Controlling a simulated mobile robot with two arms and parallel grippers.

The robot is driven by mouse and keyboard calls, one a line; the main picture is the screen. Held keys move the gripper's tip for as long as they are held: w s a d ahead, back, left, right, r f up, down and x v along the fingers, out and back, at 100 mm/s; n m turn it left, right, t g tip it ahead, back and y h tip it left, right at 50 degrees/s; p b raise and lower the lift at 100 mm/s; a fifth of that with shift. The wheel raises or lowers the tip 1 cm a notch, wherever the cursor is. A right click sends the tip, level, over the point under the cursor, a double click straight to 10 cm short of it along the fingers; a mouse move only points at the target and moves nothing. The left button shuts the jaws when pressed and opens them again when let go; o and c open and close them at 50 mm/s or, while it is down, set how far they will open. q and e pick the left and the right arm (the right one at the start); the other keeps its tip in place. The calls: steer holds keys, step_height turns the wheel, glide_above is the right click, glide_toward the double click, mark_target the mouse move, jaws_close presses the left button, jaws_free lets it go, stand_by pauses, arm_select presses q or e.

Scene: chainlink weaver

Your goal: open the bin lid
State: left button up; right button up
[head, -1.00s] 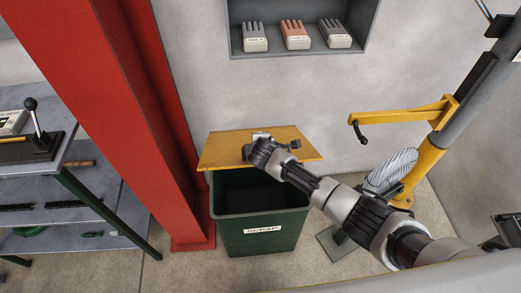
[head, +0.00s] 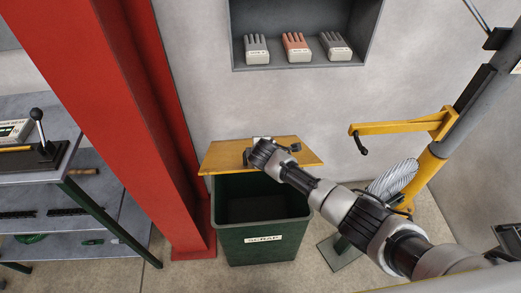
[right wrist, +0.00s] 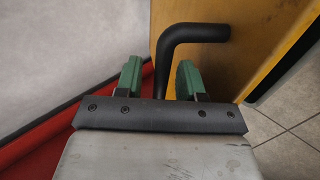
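The green scrap bin (head: 263,250) stands against the wall with its mouth partly uncovered and its dark inside visible. Its yellow-orange lid (head: 225,156) is raised and tilted above the back of the mouth. My right gripper (head: 255,152) is at the middle of the lid, and its arm reaches in from the right. In the right wrist view, the black bent handle (right wrist: 190,33) on the lid passes between the green fingers of my right gripper (right wrist: 160,82). Narrow gaps seem to show beside the bar, so firm contact is unclear. My left gripper is out of view.
A red column (head: 120,110) stands close on the bin's left. A shelf unit (head: 100,205) is further left. A yellow stand (head: 425,165) with a side arm and a grey coil (head: 393,180) is at the right. A wall niche (head: 297,60) holds gloves above.

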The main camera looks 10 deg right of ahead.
steer(key=shift+s, duration=0.1)
steer(key=shift+s+r, duration=0.3)
steer(key=v, duration=0.9)
steer(key=shift+s+r+p, duration=0.3)
steer(key=shift+p, duration=0.1)
